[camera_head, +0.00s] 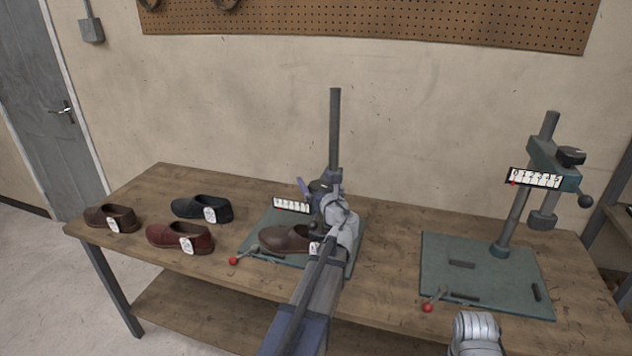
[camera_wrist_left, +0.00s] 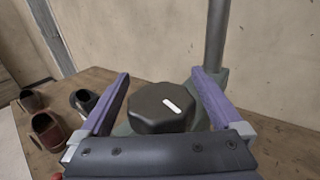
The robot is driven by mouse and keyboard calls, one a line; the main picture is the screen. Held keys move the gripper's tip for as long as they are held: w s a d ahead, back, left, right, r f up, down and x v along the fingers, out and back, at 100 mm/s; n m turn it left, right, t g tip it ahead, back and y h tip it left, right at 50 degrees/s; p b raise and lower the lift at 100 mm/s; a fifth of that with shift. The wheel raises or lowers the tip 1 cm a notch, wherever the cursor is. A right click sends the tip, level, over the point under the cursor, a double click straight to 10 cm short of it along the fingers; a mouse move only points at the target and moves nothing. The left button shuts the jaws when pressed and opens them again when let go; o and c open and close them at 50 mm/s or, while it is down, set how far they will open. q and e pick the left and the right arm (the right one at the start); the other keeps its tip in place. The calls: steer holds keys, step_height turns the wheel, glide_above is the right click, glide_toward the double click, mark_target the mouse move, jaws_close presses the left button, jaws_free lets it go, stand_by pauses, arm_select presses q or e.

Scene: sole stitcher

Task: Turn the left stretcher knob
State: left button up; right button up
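The left stretcher has a green base (camera_head: 263,219), a tall grey column (camera_head: 335,130) and a white scale plate (camera_head: 291,205). My left gripper (camera_wrist_left: 160,74) is open, with one purple finger on each side of the knob. Gaps show between the fingers and the knob. In the head view my left arm and gripper hide most of this stretcher's head. A brown shoe (camera_head: 287,239) sits on its base. My right gripper is out of view.
The right stretcher (camera_head: 555,160) has its own black knob (camera_head: 571,155) and an empty green base (camera_head: 440,250). Several shoes (camera_head: 180,238) stand at the table's left. Red-tipped levers (camera_head: 233,261) stick out at the base fronts. A wall stands behind.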

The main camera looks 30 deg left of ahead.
arm_select(q)
steer(key=c, duration=1.3)
steer(key=shift+o, duration=0.2)
steer(key=n+g+y, duration=0.2)
steer(key=g, duration=0.1)
steer(key=shift+a, duration=0.15)
steer(key=shift+s+a+n+g+y, duration=0.1)
steer(key=shift+s+n+g+y, duration=0.2)
steer(key=shift+n+g, duration=0.35)
steer(key=shift+s+a+n+g+y, duration=0.15)
steer(key=shift+n+g+y, duration=0.25)
steer(key=shift+g, duration=0.35)
steer(key=shift+d, duration=0.1)
steer(key=o, duration=1.3)
steer(key=shift+d, duration=0.1)
steer(key=v, duration=0.7)
steer(key=shift+s+d, duration=0.2)
steer(key=shift+d, duration=0.1)
